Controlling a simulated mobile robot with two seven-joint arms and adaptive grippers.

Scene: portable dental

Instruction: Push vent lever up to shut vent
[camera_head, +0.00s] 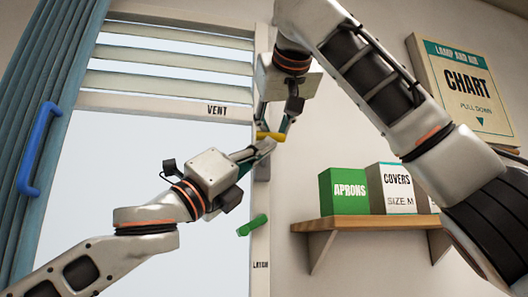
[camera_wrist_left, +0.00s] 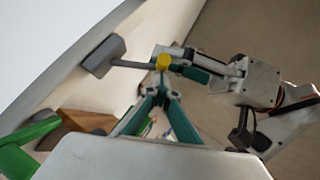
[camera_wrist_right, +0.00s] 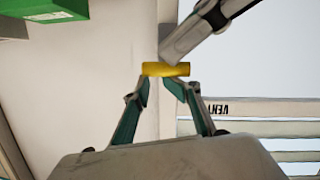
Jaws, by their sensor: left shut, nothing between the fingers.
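The vent lever's yellow knob (camera_head: 270,136) is at the right edge of the window frame, below the slatted vent (camera_head: 170,68). In the left wrist view the yellow knob (camera_wrist_left: 162,61) sits at the end of a grey rod from a grey block on the frame. My left gripper (camera_head: 268,147) is shut and empty, its tips just below the knob; I cannot tell whether they touch. My right gripper (camera_head: 275,121) reaches down from above, its fingers apart near the knob. In the right wrist view the knob (camera_wrist_right: 166,69) lies just past those fingertips. The vent's slats stand apart with gaps.
A green latch handle (camera_head: 252,225) is lower on the frame. A wooden shelf (camera_head: 365,223) holds a green aprons box (camera_head: 345,191) and a white covers box (camera_head: 390,188). A blue handle (camera_head: 38,148) is at left. A chart (camera_head: 462,85) hangs at right. My two arms are close together.

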